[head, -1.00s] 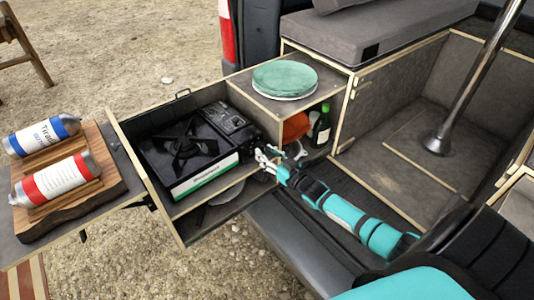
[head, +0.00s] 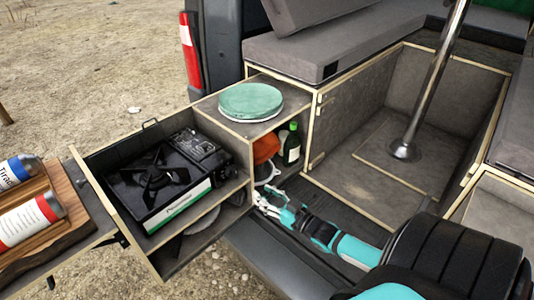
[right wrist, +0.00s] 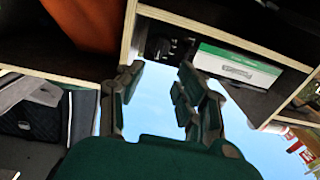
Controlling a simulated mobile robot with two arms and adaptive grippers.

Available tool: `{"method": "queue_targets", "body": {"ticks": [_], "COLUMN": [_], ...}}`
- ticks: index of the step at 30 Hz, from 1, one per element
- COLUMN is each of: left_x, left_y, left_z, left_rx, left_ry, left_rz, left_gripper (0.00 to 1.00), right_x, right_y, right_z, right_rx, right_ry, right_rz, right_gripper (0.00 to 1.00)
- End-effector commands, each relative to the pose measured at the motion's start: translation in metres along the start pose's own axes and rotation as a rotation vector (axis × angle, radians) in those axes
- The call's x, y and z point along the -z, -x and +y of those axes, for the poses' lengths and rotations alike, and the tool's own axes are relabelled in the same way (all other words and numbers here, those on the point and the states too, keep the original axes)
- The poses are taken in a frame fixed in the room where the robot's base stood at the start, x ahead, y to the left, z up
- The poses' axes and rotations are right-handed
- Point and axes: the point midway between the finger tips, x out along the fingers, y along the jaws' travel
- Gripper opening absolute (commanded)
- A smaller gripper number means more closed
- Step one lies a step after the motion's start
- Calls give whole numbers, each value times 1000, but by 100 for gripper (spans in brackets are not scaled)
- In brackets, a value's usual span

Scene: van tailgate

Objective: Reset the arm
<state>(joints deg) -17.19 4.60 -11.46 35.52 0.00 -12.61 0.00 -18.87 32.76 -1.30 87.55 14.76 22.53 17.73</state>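My right gripper (head: 268,201) is beside the lower shelf of the pull-out kitchen drawer (head: 128,228), at the drawer's right side. It also shows in the right wrist view (right wrist: 158,72), where its two fingers stand apart with nothing between them. My right arm reaches in from the lower right over the van's sill. My left gripper does not show in either view.
A black camping stove (head: 165,178) sits in the drawer. Green plates (head: 250,101) lie on the shelf top, with a green bottle (head: 292,146) and an orange item (head: 265,147) below. Gas canisters (head: 28,220) lie on a wooden board at left. A metal pole (head: 432,85) stands at right.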

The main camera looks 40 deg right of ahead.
Motion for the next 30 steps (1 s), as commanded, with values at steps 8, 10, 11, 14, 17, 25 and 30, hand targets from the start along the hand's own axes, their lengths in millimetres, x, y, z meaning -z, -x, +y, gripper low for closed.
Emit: {"method": "queue_targets", "body": {"ticks": [8,10,11,14,17,25,30], "left_x": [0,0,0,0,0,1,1], "left_y": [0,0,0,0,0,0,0], "left_z": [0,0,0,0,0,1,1], "left_rx": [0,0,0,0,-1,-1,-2], "left_ry": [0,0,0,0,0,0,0], "left_rz": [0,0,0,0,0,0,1], "left_gripper": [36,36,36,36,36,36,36], "right_x": [0,0,0,0,0,-16,-44], "right_y": [6,6,6,6,6,6,22], "right_z": [0,0,0,0,0,-28,-92], "right_rx": [-1,0,0,0,0,-4,-8], "right_ry": [0,0,0,0,0,-8,4], "right_rz": [0,0,0,0,0,-107,-383], "right_gripper": [36,36,36,36,36,36,36]}}
